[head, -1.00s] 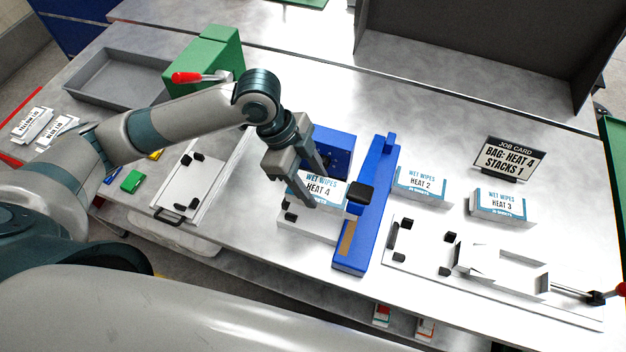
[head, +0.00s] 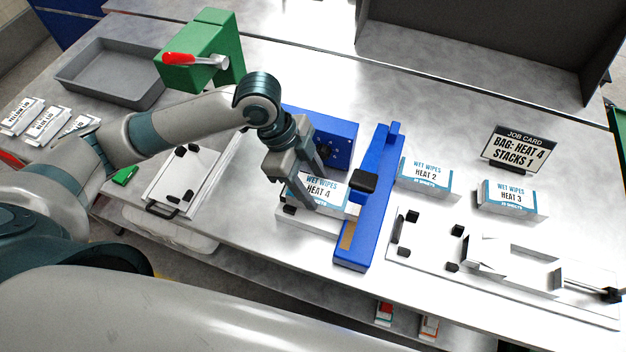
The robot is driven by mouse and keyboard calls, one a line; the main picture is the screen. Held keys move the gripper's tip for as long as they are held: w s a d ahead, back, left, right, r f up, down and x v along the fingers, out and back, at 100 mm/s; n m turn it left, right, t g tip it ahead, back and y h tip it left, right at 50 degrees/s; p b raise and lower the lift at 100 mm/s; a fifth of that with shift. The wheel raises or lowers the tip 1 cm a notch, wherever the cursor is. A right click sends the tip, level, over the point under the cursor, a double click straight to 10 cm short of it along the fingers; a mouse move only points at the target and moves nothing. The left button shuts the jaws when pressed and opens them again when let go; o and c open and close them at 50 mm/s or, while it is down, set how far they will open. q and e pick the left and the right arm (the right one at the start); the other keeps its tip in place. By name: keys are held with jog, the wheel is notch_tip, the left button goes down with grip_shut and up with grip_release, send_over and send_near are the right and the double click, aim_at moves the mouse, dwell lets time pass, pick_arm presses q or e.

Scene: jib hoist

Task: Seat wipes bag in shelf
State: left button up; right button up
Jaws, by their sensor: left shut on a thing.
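My left gripper (head: 312,188) is shut on the white and blue wipes bag labelled HEAT 4 (head: 326,194). The bag is over or on the white shelf (head: 308,221) in front of the blue machine (head: 336,138). The fingers and the bag hide part of the shelf, and I cannot tell whether the bag's underside touches it. A long blue bar (head: 368,205) with a black pad (head: 364,181) stands just right of the bag. My right gripper is not in view.
Bags HEAT 2 (head: 425,177) and HEAT 3 (head: 511,198) stand to the right, below the job card (head: 522,149). A white fixture (head: 515,266) lies front right. A grey tray (head: 110,72) and green press (head: 200,62) are back left.

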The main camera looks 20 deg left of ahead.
pick_arm(q)
jog(key=shift+f, duration=0.35)
jog(key=shift+f, duration=0.3)
dwell(0.7)
jog(key=o, duration=1.1)
jog(key=shift+b+v, duration=1.5)
jog(key=shift+v, duration=7.2)
